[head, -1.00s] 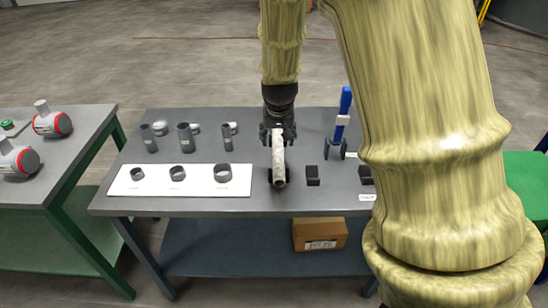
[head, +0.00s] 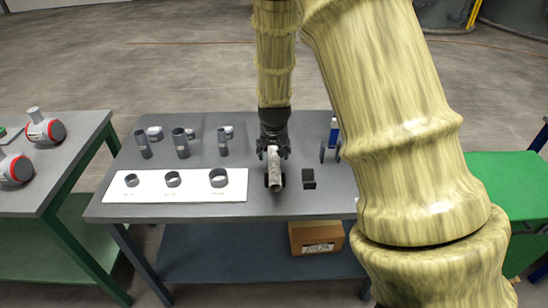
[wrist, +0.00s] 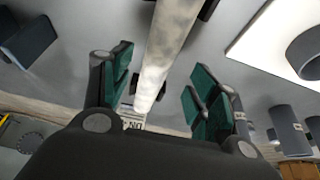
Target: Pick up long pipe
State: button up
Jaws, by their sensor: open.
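The long pipe (head: 276,172) is a pale grey, mottled tube on the grey table, resting on dark supports. It points toward the front edge in the head view. My gripper (head: 273,152) is over the far part of the pipe. In the wrist view, my gripper (wrist: 165,98) is open, with green-padded fingers apart on both sides of the long pipe (wrist: 165,50). The pipe runs between the fingers, a little nearer the left one. Neither finger clearly touches it. The far end of the pipe is partly hidden by my gripper in the head view.
A white board (head: 150,194) with three dark rings lies left of the pipe, with short grey pipes (head: 181,143) behind it. A small black block (head: 308,178) stands close to its right. A cardboard box (head: 317,237) sits on the lower shelf. My arm hides the table's right side.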

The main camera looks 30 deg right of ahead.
aim_at(274, 154)
jog(key=x, duration=0.1)
jog(key=p+x, duration=0.1)
jog(key=x, duration=0.1)
jog(key=shift+d+r, duration=0.15)
jog(key=shift+d, duration=0.1)
jog(key=shift+x, duration=0.8)
jog(key=c, duration=1.2)
jog(key=shift+r, duration=0.15)
